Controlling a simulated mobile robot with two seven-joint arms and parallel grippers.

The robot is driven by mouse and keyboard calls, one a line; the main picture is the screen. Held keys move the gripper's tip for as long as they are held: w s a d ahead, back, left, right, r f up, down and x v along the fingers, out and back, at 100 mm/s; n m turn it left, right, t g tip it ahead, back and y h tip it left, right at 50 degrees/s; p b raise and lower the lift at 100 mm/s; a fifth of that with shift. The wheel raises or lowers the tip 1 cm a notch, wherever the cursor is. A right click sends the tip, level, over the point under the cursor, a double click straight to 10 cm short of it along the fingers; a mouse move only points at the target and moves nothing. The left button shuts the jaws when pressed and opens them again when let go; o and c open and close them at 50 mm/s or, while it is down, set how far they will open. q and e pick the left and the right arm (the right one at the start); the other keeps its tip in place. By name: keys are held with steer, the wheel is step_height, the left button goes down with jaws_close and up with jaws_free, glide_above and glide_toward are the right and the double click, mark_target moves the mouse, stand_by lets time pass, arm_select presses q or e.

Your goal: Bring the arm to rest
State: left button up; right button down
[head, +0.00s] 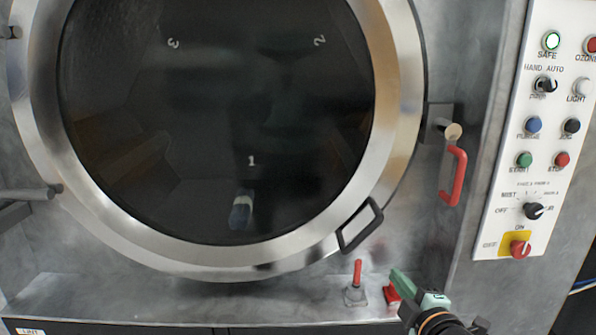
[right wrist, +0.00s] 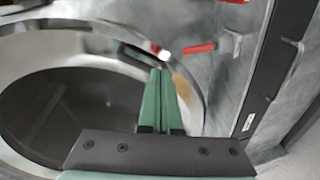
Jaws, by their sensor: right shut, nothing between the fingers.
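My right gripper (head: 398,282) shows at the lower right of the head view, low in front of the washer. Its green fingers are closed together and hold nothing; the right wrist view shows them side by side too (right wrist: 162,100). The fingertips are near a small red part (head: 391,293) at the machine's lower ledge; I cannot tell whether they touch it. My left gripper is not in view.
The washer's round door (head: 400,110) is shut, with a dark window (head: 215,120) and a black-framed handle (head: 360,226). A red latch handle (head: 454,178) is to its right. A short red lever (head: 357,272) stands on the ledge. The control panel (head: 505,190) is at right.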

steer(key=s+a+f+m+g, duration=0.1)
steer(key=s+f+m, duration=0.1)
steer(key=s+f, duration=0.35)
steer(key=s+a+f+m+g+y, duration=0.1)
steer(key=s+f+m+g, duration=0.15)
steer(key=f, duration=0.65)
steer(key=s+a+f+m+g, duration=0.1)
steer(key=s+a+f+m, duration=0.2)
steer(key=f, duration=0.4)
steer(key=s+f+m+g, duration=0.2)
steer(key=s+f+m, duration=0.4)
steer(key=s+f, duration=0.5)
steer(key=s, duration=0.4)
steer(key=shift+s+d+f, duration=0.15)
steer(key=shift+s+f, duration=0.2)
steer(key=shift+s, duration=0.05)
